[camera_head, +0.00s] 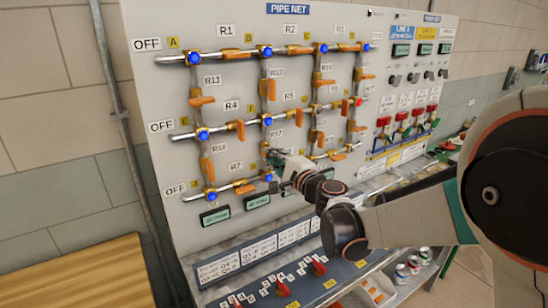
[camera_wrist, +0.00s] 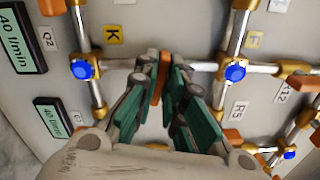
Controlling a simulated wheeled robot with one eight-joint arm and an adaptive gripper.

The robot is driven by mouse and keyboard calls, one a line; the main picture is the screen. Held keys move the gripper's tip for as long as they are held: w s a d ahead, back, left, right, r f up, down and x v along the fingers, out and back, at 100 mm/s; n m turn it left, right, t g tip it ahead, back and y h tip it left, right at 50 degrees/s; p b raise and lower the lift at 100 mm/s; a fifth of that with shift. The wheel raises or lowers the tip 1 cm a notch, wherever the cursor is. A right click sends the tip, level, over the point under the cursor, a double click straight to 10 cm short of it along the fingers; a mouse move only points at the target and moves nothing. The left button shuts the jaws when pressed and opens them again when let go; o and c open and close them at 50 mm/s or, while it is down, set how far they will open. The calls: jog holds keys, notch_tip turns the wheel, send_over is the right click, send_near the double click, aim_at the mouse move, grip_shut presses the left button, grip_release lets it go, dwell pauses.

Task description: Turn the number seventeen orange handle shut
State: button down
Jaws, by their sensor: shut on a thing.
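The pipe panel (camera_head: 225,70) carries several orange handles on metal pipes. A label reading R17 (camera_head: 275,133) is in the head view, just above my gripper (camera_head: 273,158). In the wrist view my gripper (camera_wrist: 160,92) has its green-padded fingers closed on both sides of an orange handle (camera_wrist: 157,82). The handle appears to lie crosswise to the pipe (camera_wrist: 203,66) that runs between two blue-capped joints. The handle's own number label is not visible in the wrist view, and the fingers hide part of its sides.
Blue-capped joints (camera_wrist: 82,69) and (camera_wrist: 232,72) stick out on either side of my fingers. Small green displays (camera_head: 214,215) sit below the pipes. A sloping console (camera_head: 265,270) with red levers (camera_head: 282,287) lies under the panel. Red valves (camera_head: 383,121) are at right.

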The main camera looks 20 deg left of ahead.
jog(key=shift+f+n, duration=0.1)
jog(key=shift+n, duration=1)
jog(key=shift+s, duration=0.1)
jog(key=c, duration=1.7)
grip_release()
jog(key=v, duration=1.2)
